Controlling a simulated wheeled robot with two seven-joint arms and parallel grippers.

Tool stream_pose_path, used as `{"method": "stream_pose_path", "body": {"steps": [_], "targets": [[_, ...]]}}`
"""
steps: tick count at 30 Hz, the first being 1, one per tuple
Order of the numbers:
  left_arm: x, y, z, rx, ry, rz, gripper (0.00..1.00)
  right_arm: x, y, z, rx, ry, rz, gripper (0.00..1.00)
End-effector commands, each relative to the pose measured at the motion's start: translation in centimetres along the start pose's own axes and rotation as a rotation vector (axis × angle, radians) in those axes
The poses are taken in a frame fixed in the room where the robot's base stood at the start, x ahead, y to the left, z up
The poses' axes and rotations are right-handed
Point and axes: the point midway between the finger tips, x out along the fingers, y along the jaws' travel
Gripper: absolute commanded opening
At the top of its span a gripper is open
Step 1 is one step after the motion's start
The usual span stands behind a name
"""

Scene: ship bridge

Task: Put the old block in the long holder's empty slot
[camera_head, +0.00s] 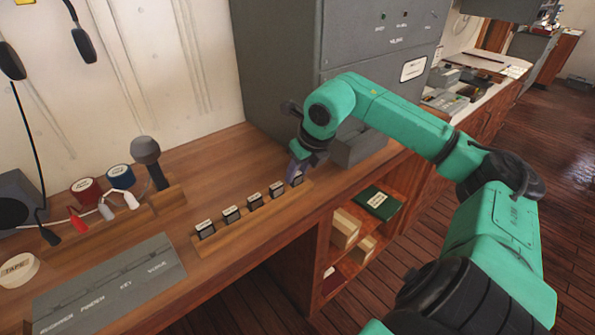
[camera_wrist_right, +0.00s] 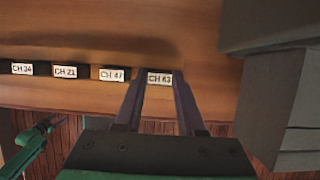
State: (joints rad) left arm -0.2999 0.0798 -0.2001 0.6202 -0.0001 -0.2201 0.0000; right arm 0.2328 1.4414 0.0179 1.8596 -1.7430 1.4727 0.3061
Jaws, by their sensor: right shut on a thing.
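The long wooden holder (camera_head: 250,222) lies on the wooden counter with several dark blocks with white labels standing in a row along it. My right gripper (camera_head: 297,172) is at the holder's far right end, shut on the block labelled CH 43 (camera_wrist_right: 159,78). That block is in line with the row, at the last place; whether it is fully down in its slot I cannot tell. To its left in the wrist view stand CH 47 (camera_wrist_right: 111,74), CH 21 (camera_wrist_right: 65,72) and CH 34 (camera_wrist_right: 22,69). A green arm (camera_wrist_right: 32,147), likely my left, shows small; its jaws are unclear.
A grey cabinet (camera_head: 285,75) and a grey box (camera_head: 360,147) stand close by the right gripper. Shelves with boxes (camera_head: 345,229) are below the counter.

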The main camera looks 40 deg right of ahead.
Motion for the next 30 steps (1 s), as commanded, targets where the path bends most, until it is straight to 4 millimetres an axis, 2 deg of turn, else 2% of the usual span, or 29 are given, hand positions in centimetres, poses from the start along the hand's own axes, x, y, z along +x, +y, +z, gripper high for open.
{"method": "stream_pose_path", "body": {"steps": [10,11,13,14,25,29,30], "targets": [[0.0,0.0,0.0,0.000,0.000,0.000,0.82,0.0,0.0,0.0,0.000,0.000,0.000,0.00],[0.0,0.0,0.0,0.000,0.000,0.000,0.82,0.0,0.0,0.0,0.000,0.000,0.000,0.42],[0.0,0.0,0.0,0.000,0.000,0.000,0.82,0.0,0.0,0.0,0.000,0.000,0.000,0.69],[0.0,0.0,0.0,0.000,0.000,0.000,0.82,0.0,0.0,0.0,0.000,0.000,0.000,0.73],[0.4,0.0,0.0,0.000,0.000,0.000,0.82,-0.5,-0.1,0.0,0.001,-0.002,-0.002,0.73],[1.7,0.0,0.2,0.000,0.000,0.000,0.82,-2.6,-0.1,-0.1,-0.001,-0.003,-0.006,0.73],[1.9,0.0,0.2,0.000,0.000,0.000,0.82,-3.9,-0.1,0.0,0.000,-0.005,-0.005,0.73]]}}
